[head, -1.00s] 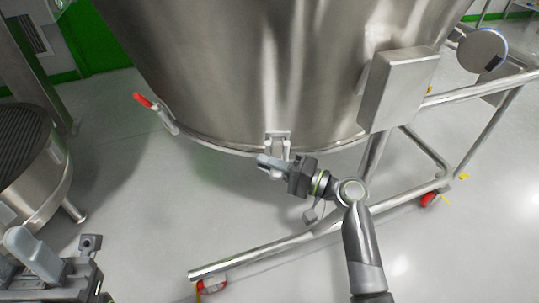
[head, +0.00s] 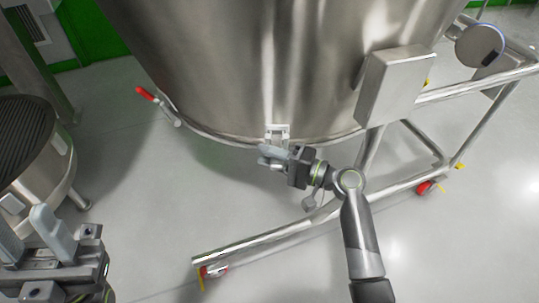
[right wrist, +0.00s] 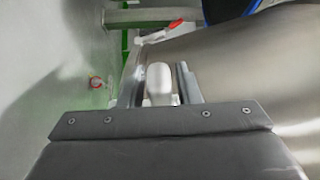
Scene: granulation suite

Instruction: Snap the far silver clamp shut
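A silver clamp (head: 277,132) sits on the lower rim of the big steel vessel, at the middle of the head view. My right gripper (head: 270,155) is at it, just below the rim. In the right wrist view a pale, rounded handle (right wrist: 161,84) stands between the two fingers of my right gripper (right wrist: 158,85), with narrow gaps beside it, so the fingers look open around it. A second clamp with a red-tipped handle (head: 158,103) is on the rim to the left. My left gripper (head: 30,237) is open and empty at the lower left.
The steel vessel (head: 240,70) fills the top middle. A grey box (head: 397,85) is on the vessel's right side. A round steel unit (head: 35,170) stands left. Floor between is clear.

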